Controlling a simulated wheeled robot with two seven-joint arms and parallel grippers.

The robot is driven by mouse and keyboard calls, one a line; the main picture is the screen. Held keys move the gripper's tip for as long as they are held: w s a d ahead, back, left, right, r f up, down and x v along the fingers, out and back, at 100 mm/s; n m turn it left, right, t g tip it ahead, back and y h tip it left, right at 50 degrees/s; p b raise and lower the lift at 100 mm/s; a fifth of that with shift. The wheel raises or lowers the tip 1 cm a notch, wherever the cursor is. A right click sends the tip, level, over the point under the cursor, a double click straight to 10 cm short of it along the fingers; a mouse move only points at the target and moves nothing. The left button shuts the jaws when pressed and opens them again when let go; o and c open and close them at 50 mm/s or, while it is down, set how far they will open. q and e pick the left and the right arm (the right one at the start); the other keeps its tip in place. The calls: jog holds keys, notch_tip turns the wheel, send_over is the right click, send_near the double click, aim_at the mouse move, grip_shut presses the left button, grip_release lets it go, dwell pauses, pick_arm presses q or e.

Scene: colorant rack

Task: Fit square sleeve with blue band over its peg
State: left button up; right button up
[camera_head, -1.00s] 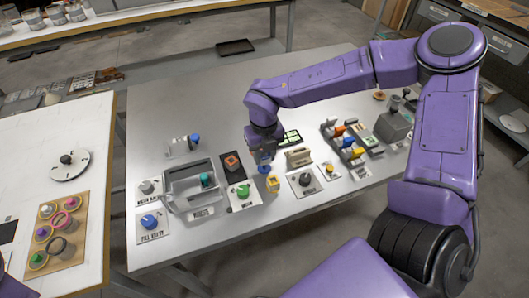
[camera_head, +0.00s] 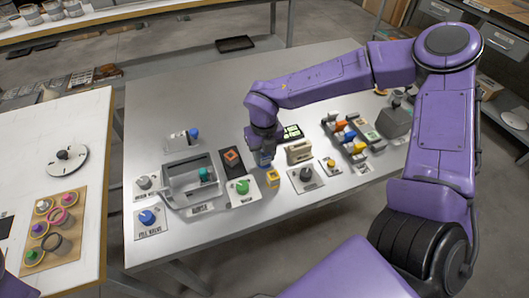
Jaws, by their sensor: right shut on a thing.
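My right gripper (camera_head: 265,158) points down over the front middle of the grey table (camera_head: 225,110). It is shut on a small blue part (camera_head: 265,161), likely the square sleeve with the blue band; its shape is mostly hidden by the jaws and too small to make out. The part is just behind a yellow block (camera_head: 272,177), and I cannot tell whether they touch. I cannot single out the sleeve's peg. My left gripper is not in view.
A green knob plate (camera_head: 242,188) and a grey open tray (camera_head: 178,195) are left of the gripper. A dark knob plate (camera_head: 305,177) and a beige block (camera_head: 299,151) are to its right. A peg board (camera_head: 70,208) with coloured rings lies on the left table.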

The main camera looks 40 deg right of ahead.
jog(key=shift+f, duration=0.45)
jog(key=o, duration=1.1)
jog(key=shift+r, duration=0.1)
notch_tip(320, 180, up, 10)
jog(key=shift+r+b, duration=0.25)
jog(key=shift+b, duration=0.1)
